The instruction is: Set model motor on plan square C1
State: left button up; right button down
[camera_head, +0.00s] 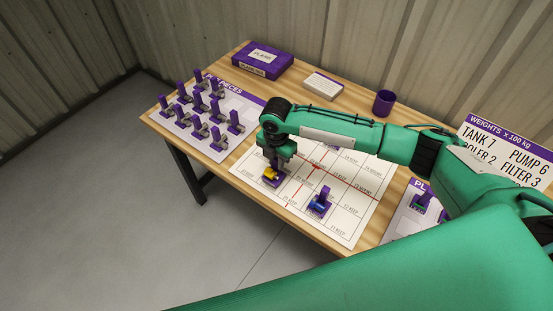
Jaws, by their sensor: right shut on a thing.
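My right gripper (278,157) points down over the left part of the white plan sheet (342,226). It is shut on a model piece with a yellow body and purple base (271,176). The piece is upright, at or just above the sheet's left squares; I cannot tell if it touches. Its type is not readable, so I cannot confirm it is the motor. A blue model piece on a purple base (320,204) stands on the sheet to the right. Square labels are too small to read surely, and my arm hides the sheet's far part. My left gripper is out of view.
Several purple-handled pieces stand on a sheet (180,122) at the table's left. A weights sign (507,150) and another sheet with pieces (405,222) are right.

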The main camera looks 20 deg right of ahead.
jog(key=shift+f, duration=0.65)
jog(key=c, duration=1.2)
grip_release()
jog(key=shift+r+p, duration=0.6)
jog(key=shift+r, duration=0.05)
notch_tip(320, 180, up, 7)
jog(key=p, duration=0.7)
